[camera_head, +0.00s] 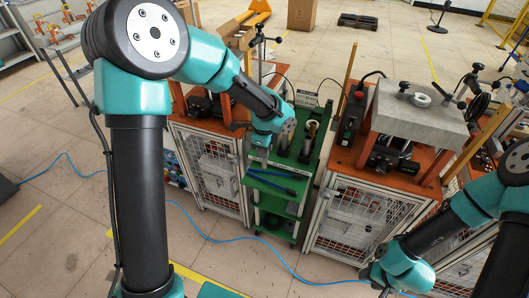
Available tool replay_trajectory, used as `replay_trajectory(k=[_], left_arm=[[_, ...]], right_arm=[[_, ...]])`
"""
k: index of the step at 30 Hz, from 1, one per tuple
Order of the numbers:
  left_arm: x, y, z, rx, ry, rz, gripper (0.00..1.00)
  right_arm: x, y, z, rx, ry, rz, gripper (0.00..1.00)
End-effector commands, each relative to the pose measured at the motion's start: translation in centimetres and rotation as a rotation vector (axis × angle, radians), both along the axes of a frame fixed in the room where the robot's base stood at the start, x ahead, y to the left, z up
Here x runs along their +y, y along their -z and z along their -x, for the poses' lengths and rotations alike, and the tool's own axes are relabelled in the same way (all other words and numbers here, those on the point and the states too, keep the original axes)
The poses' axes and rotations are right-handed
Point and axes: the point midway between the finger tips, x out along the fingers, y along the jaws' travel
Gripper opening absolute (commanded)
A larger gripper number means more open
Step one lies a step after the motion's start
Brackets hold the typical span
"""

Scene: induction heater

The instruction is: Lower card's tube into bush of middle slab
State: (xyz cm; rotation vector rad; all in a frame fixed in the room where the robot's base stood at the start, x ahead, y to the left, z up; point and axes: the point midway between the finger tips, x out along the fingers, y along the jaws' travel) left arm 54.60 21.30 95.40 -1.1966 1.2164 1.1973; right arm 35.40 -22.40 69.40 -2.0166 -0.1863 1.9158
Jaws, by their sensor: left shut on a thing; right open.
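My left gripper (261,157) is over the left side of a green cart (271,213) between two orange-topped benches. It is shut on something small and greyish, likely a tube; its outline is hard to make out. A metal tube (309,130) stands upright on the cart top, right of the gripper. A grey slab (417,116) lies raised over the bench to the right, with a white ring-shaped bush (421,100) on top. The gripper is well left of this slab. My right gripper (383,286) is low at the bottom right, open, its fingertips partly cut off.
The left bench (205,125) and right bench (345,154) have mesh-sided cabinets close beside the cart. A yellow-brown post (348,75) stands between cart and slab. A black stand (470,82) is right of the slab. A blue hose (225,237) crosses the open floor.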

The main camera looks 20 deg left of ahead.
Motion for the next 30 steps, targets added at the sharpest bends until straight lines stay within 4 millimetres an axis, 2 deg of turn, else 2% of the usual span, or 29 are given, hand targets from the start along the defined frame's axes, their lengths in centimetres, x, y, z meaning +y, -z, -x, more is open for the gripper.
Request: replay_trajectory(k=[24,30], left_arm=[[0.0,-5.2,0.0,-0.002,0.0,0.001,0.0],[0.0,-5.9,0.0,-0.001,0.0,0.001,0.0]], right_arm=[[0.0,0.0,0.0,0.0,0.0,0.0,0.43],[0.0,0.0,0.0,0.0,0.0,0.0,0.43]])
